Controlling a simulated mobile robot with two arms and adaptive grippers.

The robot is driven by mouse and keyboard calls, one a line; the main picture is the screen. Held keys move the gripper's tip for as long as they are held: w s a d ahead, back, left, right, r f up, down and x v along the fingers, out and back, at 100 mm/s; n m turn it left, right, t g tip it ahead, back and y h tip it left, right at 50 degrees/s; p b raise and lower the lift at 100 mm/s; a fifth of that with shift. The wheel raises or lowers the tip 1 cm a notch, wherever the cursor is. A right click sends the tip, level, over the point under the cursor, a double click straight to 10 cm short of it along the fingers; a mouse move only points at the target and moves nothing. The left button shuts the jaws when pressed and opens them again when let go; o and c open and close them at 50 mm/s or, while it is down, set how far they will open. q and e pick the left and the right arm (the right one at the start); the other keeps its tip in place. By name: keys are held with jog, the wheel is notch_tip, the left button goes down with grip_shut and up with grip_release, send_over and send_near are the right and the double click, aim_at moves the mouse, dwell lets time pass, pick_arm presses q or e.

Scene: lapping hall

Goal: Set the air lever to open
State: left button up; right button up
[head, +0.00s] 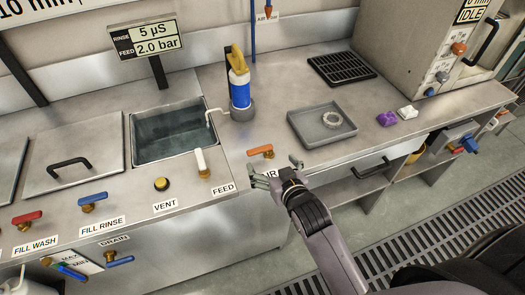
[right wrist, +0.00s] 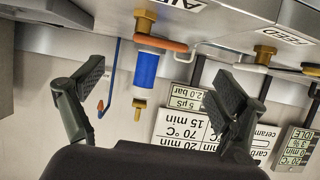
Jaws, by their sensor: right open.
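The air lever (head: 260,151) is an orange handle on a brass valve at the counter's front. It points left, roughly along the front edge. The AIR label (head: 270,174) is partly covered by my right gripper (head: 278,171), which is just in front of the lever. In the right wrist view, upside down, the orange lever (right wrist: 165,43) lies beyond and between the spread fingers of my right gripper (right wrist: 158,85). The jaws are open and empty, and no contact with the lever shows. My left gripper is not in view.
The white feed lever (head: 200,160) stands left of the air lever. A grey tray (head: 300,128) with a pale ring is to the right, near purple (head: 387,118) and white pieces. A sink (head: 172,135) is at left.

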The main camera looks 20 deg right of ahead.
aim_at(260, 150)
jog(key=x, duration=0.8)
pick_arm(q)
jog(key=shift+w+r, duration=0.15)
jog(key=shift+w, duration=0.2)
pick_arm(e)
jog(key=shift+c, duration=0.5)
